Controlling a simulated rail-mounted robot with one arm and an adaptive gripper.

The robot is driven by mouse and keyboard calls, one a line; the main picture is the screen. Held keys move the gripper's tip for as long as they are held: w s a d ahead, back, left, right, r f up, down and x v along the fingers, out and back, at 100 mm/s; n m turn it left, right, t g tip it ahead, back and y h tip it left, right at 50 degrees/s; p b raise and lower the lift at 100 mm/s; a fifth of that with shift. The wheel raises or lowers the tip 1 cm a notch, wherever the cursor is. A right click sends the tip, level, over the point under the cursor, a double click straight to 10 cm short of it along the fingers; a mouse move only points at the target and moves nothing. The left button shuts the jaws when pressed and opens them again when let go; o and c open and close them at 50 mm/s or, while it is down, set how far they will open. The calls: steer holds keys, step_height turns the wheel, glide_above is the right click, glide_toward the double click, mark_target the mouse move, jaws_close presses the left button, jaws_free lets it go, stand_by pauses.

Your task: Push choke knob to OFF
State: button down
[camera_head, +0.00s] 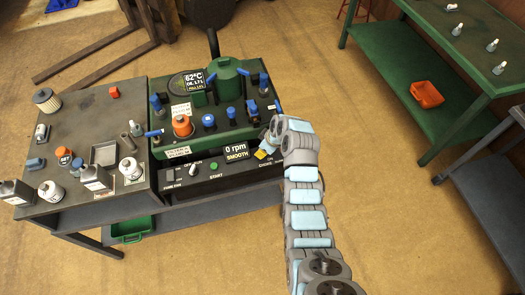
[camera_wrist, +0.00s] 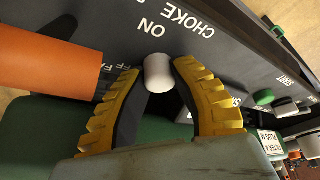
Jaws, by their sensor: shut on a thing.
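The choke knob (camera_wrist: 158,73) is a small white rounded knob on the dark control panel, seen in the wrist view. The words ON and CHOKE are printed beside it; other lettering is partly covered by a finger. My gripper (camera_wrist: 159,68) has its yellow ribbed fingertips on either side of the knob and is shut on it. In the head view my gripper (camera_head: 264,149) is at the right end of the panel front (camera_head: 215,176). The knob is hidden there behind my gripper and arm.
A large orange cylinder (camera_wrist: 48,62) stands close to the left finger in the wrist view. The green machine (camera_head: 215,105) carries blue-topped valves and an orange cap (camera_head: 182,125). A display (camera_head: 236,152) reads 0 rpm, SMOOTH.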

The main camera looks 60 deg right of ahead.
steer(key=shift+w+d+f+b, duration=0.2)
steer(key=shift+d+b, duration=0.05)
steer(key=shift+b, duration=0.1)
steer(key=c, duration=1.1)
jaws_free()
steer(key=o, duration=0.3)
steer(key=shift+w+d+r, duration=0.15)
steer(key=shift+w, duration=0.05)
steer(key=shift+s+r+p, duration=0.1)
steer(key=shift+s+p, duration=0.05)
steer(key=shift+p, duration=0.15)
